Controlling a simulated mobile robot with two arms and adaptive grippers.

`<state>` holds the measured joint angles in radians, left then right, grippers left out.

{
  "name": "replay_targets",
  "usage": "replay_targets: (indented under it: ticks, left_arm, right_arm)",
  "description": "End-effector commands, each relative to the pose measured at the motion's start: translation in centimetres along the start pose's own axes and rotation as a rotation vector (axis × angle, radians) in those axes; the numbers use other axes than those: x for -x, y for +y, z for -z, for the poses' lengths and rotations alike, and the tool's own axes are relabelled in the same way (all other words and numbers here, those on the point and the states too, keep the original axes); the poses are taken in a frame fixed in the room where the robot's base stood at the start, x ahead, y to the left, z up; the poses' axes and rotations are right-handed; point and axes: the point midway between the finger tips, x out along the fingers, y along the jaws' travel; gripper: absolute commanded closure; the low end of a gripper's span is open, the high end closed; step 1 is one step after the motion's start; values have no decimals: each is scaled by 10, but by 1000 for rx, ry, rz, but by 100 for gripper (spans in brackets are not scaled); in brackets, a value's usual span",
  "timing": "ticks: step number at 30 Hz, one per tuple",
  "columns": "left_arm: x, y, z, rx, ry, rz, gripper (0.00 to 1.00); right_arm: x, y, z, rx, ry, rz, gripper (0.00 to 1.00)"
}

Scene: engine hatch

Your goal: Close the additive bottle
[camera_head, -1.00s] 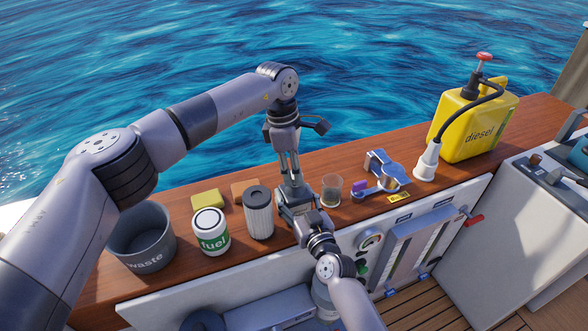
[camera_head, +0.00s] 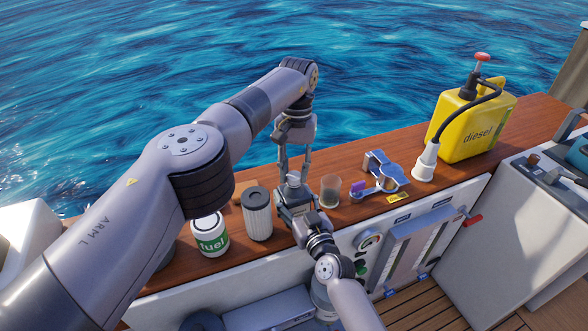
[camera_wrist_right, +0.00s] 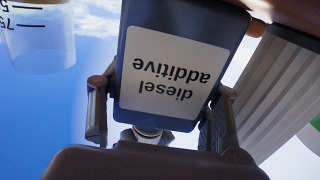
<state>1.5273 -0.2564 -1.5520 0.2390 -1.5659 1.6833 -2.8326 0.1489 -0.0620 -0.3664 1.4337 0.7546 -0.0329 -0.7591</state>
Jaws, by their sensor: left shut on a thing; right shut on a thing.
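The additive bottle, dark blue with a white "diesel additive" label, fills the middle of the right wrist view (camera_wrist_right: 175,65), where it appears upside down. My right gripper (camera_wrist_right: 160,115) is shut on its sides. In the head view this right gripper (camera_head: 296,205) is at the counter's front edge and hides most of the bottle. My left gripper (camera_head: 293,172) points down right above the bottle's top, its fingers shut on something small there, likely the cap. The fingers hide it, so I cannot tell how it sits on the neck.
A clear cup (camera_head: 330,191), blue-grey tool (camera_head: 385,170) and yellow diesel can (camera_head: 470,125) are to the right. My left arm covers the counter's left end.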

Motion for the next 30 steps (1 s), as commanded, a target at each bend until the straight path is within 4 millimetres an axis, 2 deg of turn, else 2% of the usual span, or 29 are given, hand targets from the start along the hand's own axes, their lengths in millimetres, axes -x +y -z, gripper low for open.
replay_targets:
  ticks: [8, 9, 17, 26, 30]
  left_arm:
    - [1, -1, 0, -4, 2, 2, 80]
    - [1, -1, 0, -4, 2, 2, 70]
    - [0, 0, 0, -4, 1, 1, 53]
    - [1, 0, 0, -4, 1, 0, 52]
    - [9, 0, -1, -4, 3, 0, 52]
  right_arm:
    - [0, 0, 0, -1, -1, 0, 100]
    - [0, 0, 0, -1, -1, 0, 100]
    - [0, 0, 0, -1, -1, 0, 100]
    - [0, 0, 0, -1, -1, 0, 100]
    - [0, 0, 0, -1, -1, 0, 100]
